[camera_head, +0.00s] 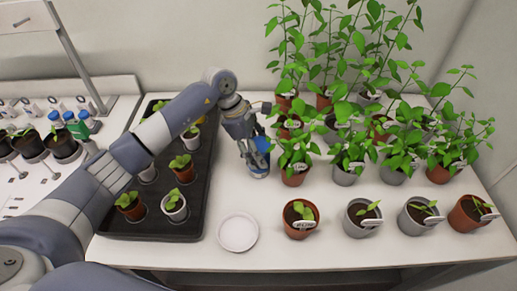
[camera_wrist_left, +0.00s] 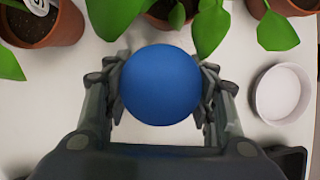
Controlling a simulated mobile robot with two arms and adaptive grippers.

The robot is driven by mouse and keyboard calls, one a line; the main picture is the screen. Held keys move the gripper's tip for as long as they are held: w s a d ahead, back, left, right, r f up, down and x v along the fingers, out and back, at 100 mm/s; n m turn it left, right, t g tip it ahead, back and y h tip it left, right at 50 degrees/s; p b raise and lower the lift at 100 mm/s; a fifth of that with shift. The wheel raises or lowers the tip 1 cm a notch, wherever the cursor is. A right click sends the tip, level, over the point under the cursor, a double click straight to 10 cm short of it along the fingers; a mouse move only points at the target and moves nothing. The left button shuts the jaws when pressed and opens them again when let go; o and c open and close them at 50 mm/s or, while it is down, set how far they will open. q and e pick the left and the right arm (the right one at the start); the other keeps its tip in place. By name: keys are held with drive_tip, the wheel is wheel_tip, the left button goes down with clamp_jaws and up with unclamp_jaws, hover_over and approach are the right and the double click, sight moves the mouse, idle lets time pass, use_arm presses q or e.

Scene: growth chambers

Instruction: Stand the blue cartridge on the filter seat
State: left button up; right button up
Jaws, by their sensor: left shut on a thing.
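My left gripper (camera_head: 256,152) points down over the white table, between the black tray and the potted plants. It is shut on the blue cartridge (camera_head: 263,144). In the left wrist view the cartridge's round blue top (camera_wrist_left: 160,85) sits between the two fingers. In the head view the cartridge looks upright, its lower end close to the tabletop; I cannot tell whether it touches. I cannot make out for certain which thing is the filter seat. My right gripper is not in view.
A white round dish (camera_head: 238,232) stands near the table's front edge; it also shows in the left wrist view (camera_wrist_left: 281,94). A black tray (camera_head: 196,217) with small pots lies left. Several potted plants crowd the right, leaves close to the gripper. Blue-capped items (camera_head: 69,117) stand far left.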

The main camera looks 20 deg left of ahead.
use_arm(q)
drive_tip(key=shift+f, duration=0.2)
drive_tip(key=o, duration=1.1)
drive_tip(key=shift+r, duration=0.15)
